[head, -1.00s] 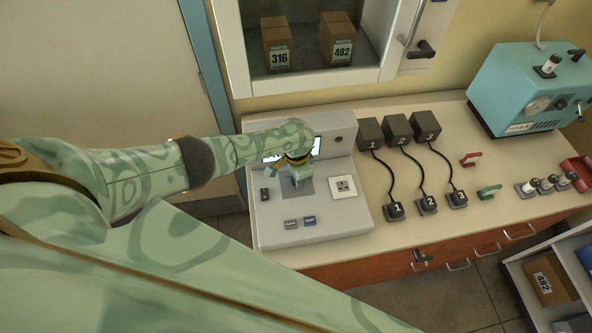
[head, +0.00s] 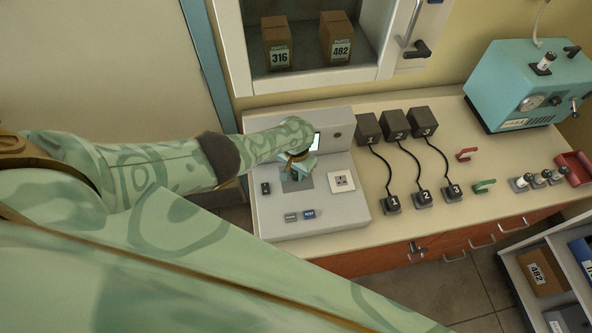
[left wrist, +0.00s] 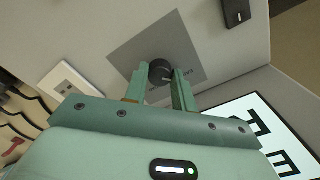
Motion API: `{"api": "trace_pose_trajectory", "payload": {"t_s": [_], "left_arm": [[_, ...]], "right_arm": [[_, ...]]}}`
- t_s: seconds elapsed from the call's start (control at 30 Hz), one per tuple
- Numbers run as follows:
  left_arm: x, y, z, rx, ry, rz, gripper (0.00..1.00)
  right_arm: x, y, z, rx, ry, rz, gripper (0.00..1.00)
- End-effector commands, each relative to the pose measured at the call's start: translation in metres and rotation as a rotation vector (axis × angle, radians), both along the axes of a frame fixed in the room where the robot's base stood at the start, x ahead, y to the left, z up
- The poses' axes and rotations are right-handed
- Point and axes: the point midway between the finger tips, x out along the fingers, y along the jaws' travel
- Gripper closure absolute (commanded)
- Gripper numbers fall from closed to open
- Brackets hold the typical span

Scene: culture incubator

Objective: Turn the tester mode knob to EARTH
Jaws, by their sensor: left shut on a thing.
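The tester (head: 340,212) is a light grey console on the bench. My left gripper (head: 297,173) reaches down over the darker grey square plate on its sloped face. In the left wrist view the dark round mode knob (left wrist: 160,70) sits on that plate (left wrist: 135,45), between the two green fingers of my left gripper (left wrist: 160,88). The gripper is shut on the knob. In the head view the gripper hides the knob. The tester screen (left wrist: 252,125) shows large dark letters, cut off by the gripper and the frame edge. My right gripper is not in view.
Several black plugs and cabled boxes (head: 395,124) stand to the right. A teal machine (head: 525,90) is at the bench's far right.

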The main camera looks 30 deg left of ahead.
Motion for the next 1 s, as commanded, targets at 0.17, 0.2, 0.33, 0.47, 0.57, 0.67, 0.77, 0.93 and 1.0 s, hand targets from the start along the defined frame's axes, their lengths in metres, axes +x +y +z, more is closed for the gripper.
{"api": "trace_pose_trajectory", "payload": {"t_s": [0.17,0.2,0.33,0.47,0.57,0.67,0.77,0.93,1.0], "left_arm": [[-0.001,-0.001,-0.001,-0.002,0.001,0.004,0.97],[-0.001,-0.001,-0.001,-0.002,0.000,0.004,0.97],[-0.001,-0.001,-0.001,-0.002,0.000,0.004,0.97],[0.000,-0.001,0.000,-0.002,0.000,0.003,0.52],[0.000,0.000,0.000,-0.001,0.000,0.002,0.52],[0.000,0.000,0.000,-0.001,-0.001,0.002,0.52],[0.000,0.000,0.005,-0.001,-0.001,0.002,0.52],[0.000,0.000,0.033,0.000,-0.002,0.001,0.52],[0.001,0.000,0.052,-0.001,-0.003,0.001,0.52]], "right_arm": [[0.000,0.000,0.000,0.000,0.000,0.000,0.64],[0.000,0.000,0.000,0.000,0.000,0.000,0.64],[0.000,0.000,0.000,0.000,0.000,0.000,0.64],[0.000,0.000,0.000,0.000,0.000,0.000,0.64],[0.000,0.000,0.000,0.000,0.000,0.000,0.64],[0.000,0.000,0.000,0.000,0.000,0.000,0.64],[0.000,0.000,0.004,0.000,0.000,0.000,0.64],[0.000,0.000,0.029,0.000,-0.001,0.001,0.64],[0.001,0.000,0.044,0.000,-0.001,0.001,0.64]]}}
